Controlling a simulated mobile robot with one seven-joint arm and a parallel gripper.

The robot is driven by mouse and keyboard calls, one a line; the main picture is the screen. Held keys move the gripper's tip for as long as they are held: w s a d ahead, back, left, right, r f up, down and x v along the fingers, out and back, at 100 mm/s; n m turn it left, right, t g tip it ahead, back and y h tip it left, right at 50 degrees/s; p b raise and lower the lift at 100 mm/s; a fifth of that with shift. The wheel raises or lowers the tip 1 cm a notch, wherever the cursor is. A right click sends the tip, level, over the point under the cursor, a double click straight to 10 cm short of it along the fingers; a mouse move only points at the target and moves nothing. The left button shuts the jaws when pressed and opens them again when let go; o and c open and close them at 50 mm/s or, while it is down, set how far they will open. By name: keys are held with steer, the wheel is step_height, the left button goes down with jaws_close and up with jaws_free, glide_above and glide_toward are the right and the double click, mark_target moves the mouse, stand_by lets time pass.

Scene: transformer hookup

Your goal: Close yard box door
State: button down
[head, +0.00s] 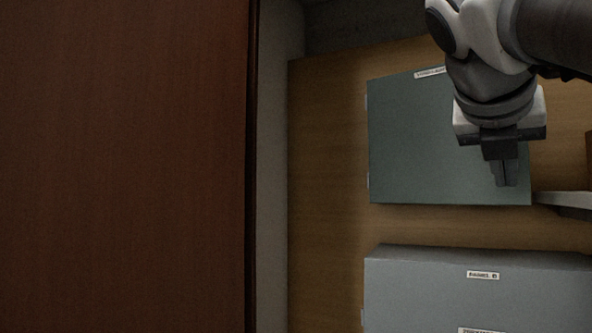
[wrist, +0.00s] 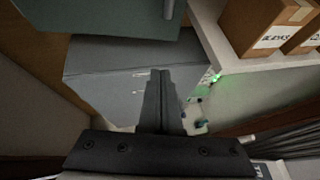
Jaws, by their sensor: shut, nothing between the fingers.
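A dark green box (head: 425,140) with hinges on its left edge is on the wooden wall panel; its label is too small to read. Its front looks flat, and I cannot tell whether its door is fully shut. Below it is a grey box (head: 430,285) with small labels. I cannot tell which one is the yard box. My gripper (head: 504,184) is shut and empty, pointing down in front of the green box's lower right part and hiding some of it. In the wrist view my gripper's fingers (wrist: 160,85) are together, with the grey box (wrist: 95,75) and green box (wrist: 90,15) beyond.
A large reddish-brown panel (head: 125,165) fills the left of the head view. A pale shelf (head: 565,198) juts out right of the green box. In the wrist view, cardboard boxes (wrist: 262,30) stand on the shelf, and a small green light (wrist: 215,78) glows below it.

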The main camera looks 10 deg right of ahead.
mark_target(508, 195)
steer(key=shift+w+d+r+p+x, duration=0.1)
steer(key=shift+w+r+p+x, duration=0.15)
steer(key=shift+x, duration=1.4)
steer(key=shift+d+r+p+x, duration=0.15)
steer(key=shift+r+x, duration=0.2)
steer(key=shift+x, duration=1.35)
steer(key=shift+w+d+r+p+x, duration=0.1)
steer(key=shift+w+r+p+x, duration=0.15)
steer(key=shift+x, duration=1.4)
steer(key=shift+r, duration=0.1)
